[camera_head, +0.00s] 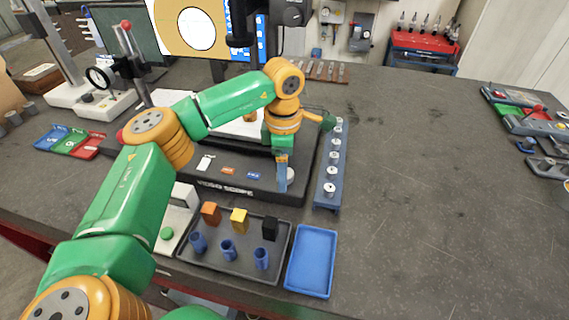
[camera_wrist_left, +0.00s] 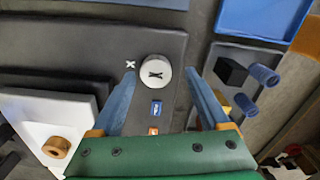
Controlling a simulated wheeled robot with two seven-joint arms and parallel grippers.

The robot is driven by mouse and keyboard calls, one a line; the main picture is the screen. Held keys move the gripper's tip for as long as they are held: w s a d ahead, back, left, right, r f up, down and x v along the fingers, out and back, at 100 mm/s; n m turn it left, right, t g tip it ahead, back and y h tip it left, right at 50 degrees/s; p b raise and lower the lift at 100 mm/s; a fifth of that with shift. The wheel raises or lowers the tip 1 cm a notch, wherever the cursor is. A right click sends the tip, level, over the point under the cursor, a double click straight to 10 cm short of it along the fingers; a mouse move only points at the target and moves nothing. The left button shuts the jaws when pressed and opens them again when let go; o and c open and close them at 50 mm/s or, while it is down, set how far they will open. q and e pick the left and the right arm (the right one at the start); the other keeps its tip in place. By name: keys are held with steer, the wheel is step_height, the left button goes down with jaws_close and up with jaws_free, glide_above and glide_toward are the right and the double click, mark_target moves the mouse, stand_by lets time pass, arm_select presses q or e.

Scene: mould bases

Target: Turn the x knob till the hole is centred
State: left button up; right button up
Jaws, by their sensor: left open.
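The x knob (camera_wrist_left: 155,70) is a round white knob with a dark mark on top, beside a white "X" on the dark base of the video scope. In the head view the knob (camera_head: 290,176) is partly hidden by my left gripper (camera_head: 282,172). In the left wrist view my left gripper (camera_wrist_left: 160,73) is open, with one blue finger on each side of the knob and gaps showing between. The hole (camera_head: 197,28) is a white disc within a yellow-orange area on the screen at the top. My right gripper is not in view.
A blue rail with several white round pieces (camera_head: 322,188) stands right of the scope base. In front are a dark tray (camera_head: 233,272) with coloured blocks and blue cups, and an empty blue tray (camera_head: 312,262). The table's right side is mostly clear.

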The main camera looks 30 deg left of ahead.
arm_select(q)
steer(key=shift+w+f, duration=0.25)
steer(key=shift+f, duration=0.05)
steer(key=shift+w+f, duration=0.1)
steer(key=shift+w, duration=0.15)
steer(key=shift+c, duration=0.2)
steer(key=shift+s, duration=0.2)
steer(key=c, duration=0.7)
jaws_close()
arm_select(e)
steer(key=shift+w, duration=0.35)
arm_select(q)
steer(key=shift+n, duration=0.4)
steer(key=n, duration=0.4)
steer(key=shift+n+b, duration=0.4)
steer(key=shift+n, duration=2.6)
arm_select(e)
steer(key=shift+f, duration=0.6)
